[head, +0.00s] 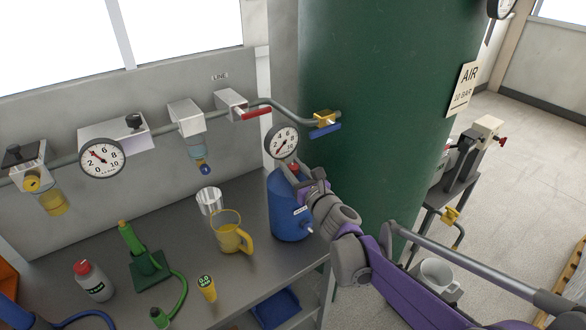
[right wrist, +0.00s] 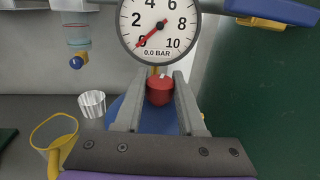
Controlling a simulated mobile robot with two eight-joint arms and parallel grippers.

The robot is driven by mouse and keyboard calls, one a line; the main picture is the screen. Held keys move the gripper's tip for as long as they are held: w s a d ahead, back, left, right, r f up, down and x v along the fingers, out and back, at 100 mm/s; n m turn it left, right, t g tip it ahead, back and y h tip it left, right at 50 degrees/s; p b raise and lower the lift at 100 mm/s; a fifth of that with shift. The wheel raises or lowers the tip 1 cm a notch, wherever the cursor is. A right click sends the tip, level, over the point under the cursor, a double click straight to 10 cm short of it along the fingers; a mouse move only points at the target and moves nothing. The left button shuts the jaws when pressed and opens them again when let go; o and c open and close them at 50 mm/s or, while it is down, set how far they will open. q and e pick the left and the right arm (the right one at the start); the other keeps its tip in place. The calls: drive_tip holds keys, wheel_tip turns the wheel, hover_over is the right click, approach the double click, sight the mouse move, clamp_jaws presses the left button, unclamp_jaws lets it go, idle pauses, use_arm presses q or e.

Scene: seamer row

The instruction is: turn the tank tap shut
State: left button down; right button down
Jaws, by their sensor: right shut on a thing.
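A brass tap with a blue lever (head: 325,127) sits on the pipe at the big green tank (head: 385,120); its lever also shows at the top right of the right wrist view (right wrist: 275,10). A small blue tank (head: 287,218) stands on the bench with a red knob (right wrist: 159,91) on top, under a round gauge (right wrist: 158,26). My right gripper (right wrist: 162,82) has its fingers on both sides of the red knob and is shut on it. Its palm hides much of the blue tank in the wrist view. My left gripper is not in view.
The gauge needle points near 0, and its face reads 0.0 BAR. On the bench are a yellow jug (head: 229,236), a clear cup (head: 209,200), a green tool (head: 145,262) and a bottle (head: 93,281). A red lever (head: 256,113) sits on the wall pipe.

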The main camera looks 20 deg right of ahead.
drive_tip(key=shift+d+f+n+g+y+b, duration=0.15)
drive_tip(key=shift+n+g+y+b, duration=0.15)
drive_tip(key=shift+n+y+b, duration=0.6)
drive_tip(key=shift+n+g+y, duration=0.3)
drive_tip(key=shift+y, duration=0.6)
drive_tip(key=shift+n+g+y, duration=0.7)
drive_tip(key=shift+n+y, duration=0.3)
drive_tip(key=shift+y, duration=0.3)
drive_tip(key=c, duration=0.5)
unclamp_jaws()
drive_tip(key=v, duration=1)
drive_tip(key=shift+s, duration=0.4)
